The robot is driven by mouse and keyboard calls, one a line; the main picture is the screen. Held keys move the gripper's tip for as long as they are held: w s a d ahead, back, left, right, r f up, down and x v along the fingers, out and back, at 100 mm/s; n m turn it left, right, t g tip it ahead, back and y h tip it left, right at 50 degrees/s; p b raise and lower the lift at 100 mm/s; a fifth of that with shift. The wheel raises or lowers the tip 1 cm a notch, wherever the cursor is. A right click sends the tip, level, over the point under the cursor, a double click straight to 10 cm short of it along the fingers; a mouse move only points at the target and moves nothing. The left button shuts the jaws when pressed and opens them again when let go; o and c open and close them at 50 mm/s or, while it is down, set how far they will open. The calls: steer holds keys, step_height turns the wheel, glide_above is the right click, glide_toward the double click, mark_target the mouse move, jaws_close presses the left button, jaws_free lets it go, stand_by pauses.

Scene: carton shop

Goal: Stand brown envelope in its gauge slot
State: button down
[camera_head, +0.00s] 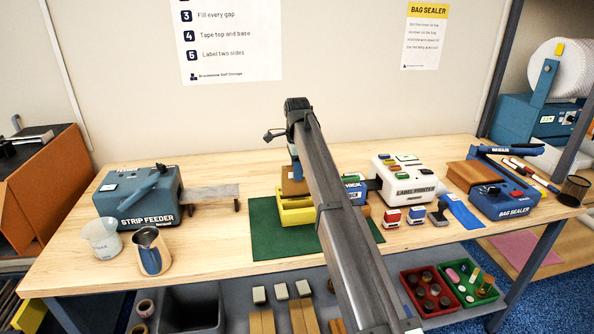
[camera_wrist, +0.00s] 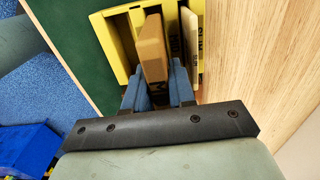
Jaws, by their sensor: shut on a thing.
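The brown envelope (camera_wrist: 152,50) is gripped between the blue fingers of my gripper (camera_wrist: 156,88) in the wrist view. It stands on edge over the yellow slotted gauge (camera_wrist: 112,40). In the head view the envelope (camera_head: 292,185) is upright, just under my gripper (camera_head: 295,166), with its lower edge at the yellow gauge (camera_head: 298,216). I cannot tell how deep it sits in a slot. A paler tan piece (camera_wrist: 190,40) stands in the gauge to the right of the envelope. My arm hides the gauge's right side in the head view.
The gauge stands on a green mat (camera_head: 262,232). The label printer (camera_head: 405,180) and bag sealer (camera_head: 502,198) are to the right.

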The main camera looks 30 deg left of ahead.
steer(key=shift+f, duration=2.05)
stand_by(0.7)
steer(key=c, duration=0.9)
jaws_free()
steer(key=shift+o, duration=0.2)
steer(key=shift+r, duration=0.15)
steer(key=shift+r, duration=2.85)
